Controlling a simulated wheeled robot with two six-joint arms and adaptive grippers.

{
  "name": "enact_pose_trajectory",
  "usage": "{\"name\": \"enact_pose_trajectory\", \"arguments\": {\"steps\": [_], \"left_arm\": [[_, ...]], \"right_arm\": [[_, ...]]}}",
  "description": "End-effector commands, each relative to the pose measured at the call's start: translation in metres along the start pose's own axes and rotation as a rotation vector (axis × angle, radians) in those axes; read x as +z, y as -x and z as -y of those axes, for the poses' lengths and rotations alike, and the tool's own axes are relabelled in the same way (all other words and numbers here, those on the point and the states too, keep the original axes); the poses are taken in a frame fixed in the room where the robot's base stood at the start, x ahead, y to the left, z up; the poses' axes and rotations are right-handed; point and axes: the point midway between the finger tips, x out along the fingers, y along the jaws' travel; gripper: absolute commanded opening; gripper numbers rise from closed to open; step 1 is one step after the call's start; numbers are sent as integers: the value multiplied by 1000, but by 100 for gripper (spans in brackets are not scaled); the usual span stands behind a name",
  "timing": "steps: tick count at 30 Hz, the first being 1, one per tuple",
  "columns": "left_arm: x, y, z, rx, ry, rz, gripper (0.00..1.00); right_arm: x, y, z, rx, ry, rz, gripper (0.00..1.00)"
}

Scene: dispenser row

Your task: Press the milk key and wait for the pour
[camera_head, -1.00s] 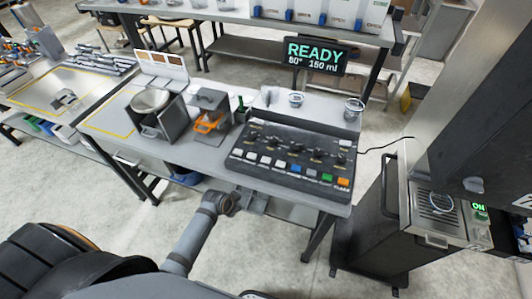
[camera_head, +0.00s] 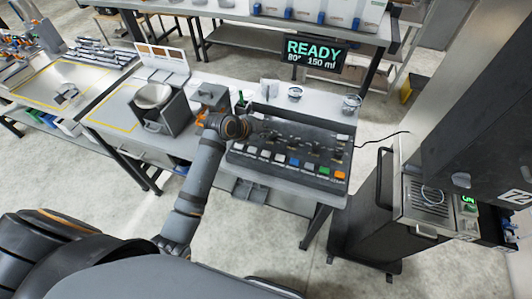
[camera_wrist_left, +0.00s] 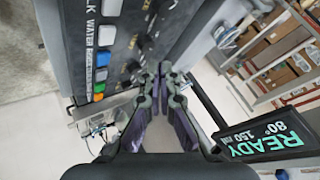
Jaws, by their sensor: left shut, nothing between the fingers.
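The black dispenser panel (camera_head: 292,185) lies on the table with a row of coloured keys along its front. In the left wrist view, a white key (camera_wrist_left: 112,7) sits beside a label cut off to "LK", with the white water key (camera_wrist_left: 106,35) next to it. Key labels are too small to read in the head view. My left gripper (camera_wrist_left: 166,75) is shut and empty, apart from the keys in the wrist view; in the head view its arm reaches the panel's left end and its fingertips are hard to make out. The display (camera_head: 315,53) reads READY, 80°, 150 ml. My right gripper is not in view.
A grey box with a bowl (camera_head: 153,96) stands left of my wrist. A clear cup (camera_head: 352,103) and a smaller cup (camera_head: 295,93) stand behind the panel. A dark machine with a grated tray (camera_head: 427,195) is at the right.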

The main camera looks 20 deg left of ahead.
Motion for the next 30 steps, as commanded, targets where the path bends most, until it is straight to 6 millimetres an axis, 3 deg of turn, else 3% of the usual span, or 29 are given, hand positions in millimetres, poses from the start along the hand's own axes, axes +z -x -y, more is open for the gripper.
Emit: {"name": "enact_pose_trajectory", "arguments": {"steps": [8,18,30], "left_arm": [[12,-16,-12,0,1,1,0],[37,-50,-37,0,1,2,0],[45,-61,-45,0,1,1,0]], "right_arm": [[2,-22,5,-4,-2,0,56],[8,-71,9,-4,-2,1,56],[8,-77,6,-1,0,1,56]]}}
